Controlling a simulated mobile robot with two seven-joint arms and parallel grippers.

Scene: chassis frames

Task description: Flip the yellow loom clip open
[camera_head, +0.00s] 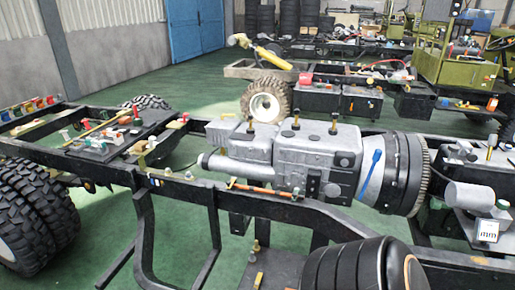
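I cannot tell for certain which part is the yellow loom clip. A small yellow piece (231,183) sits at the left end of an orange rod (262,190) along the near black frame rail, below the grey engine block. Another small yellow piece (258,280) stands on a dark box low in front. A small upright yellow piece (491,146) is at the right, behind the grey cylinder. All are too small to tell whether any is open or shut. Neither of my grippers shows in the head view.
The grey engine and gearbox (310,158) fill the middle of the black chassis frame (325,218). A blue-handled tool (370,176) leans on its bell housing. Large tyres (35,212) stand at left. A black cylinder (365,268) is at the front. Green floor (95,235) shows between.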

